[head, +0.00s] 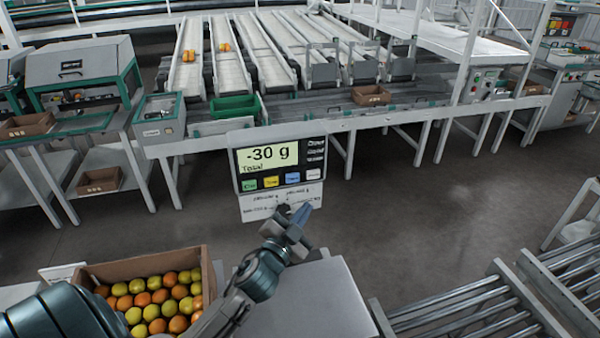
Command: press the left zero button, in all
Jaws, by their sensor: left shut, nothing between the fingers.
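A scale display (278,160) stands upright in the middle of the head view and reads -30 g, with "Total" below. Along its lower edge are a green button (249,184), a yellow button (271,181), a blue button (292,178) and a white button (313,174). Their labels are too small to read surely. A white label plate (258,206) hangs below them. My left gripper (297,214) is shut and empty. In the picture it lies just below the blue and white buttons, overlapping the label plate; I cannot tell its gap to the panel. My right gripper is out of view.
A bare grey plate (315,305) lies below the gripper. Roller conveyors (470,310) are at lower right. Sorting lanes (230,60) run behind; open floor lies between.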

